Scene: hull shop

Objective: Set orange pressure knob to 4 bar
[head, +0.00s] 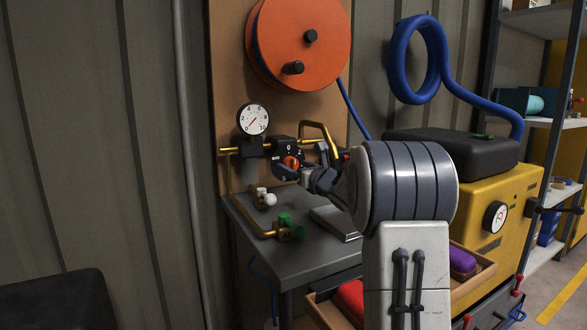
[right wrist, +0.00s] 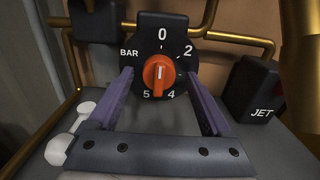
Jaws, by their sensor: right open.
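The orange pressure knob (right wrist: 158,75) sits on a round black dial (right wrist: 150,38) marked 0, 2, 4, 5 and BAR. Its white pointer line is upright, toward the 0 at the top. In the head view the knob (head: 290,161) shows just left of my right gripper (head: 309,178). In the right wrist view my right gripper (right wrist: 160,84) is open, one finger on each side of the knob, with gaps visible between fingers and knob. The white pressure gauge (head: 254,120) stands above left of the knob; its needle points to the lower left. My left gripper is not in view.
A black JET block (right wrist: 252,92) is right of the dial, near my right finger. Brass pipes (right wrist: 235,38) run around the dial. White knobs (head: 270,199) and green fittings (head: 285,219) are on the grey bench (head: 290,258). An orange hose reel (head: 330,40) hangs above.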

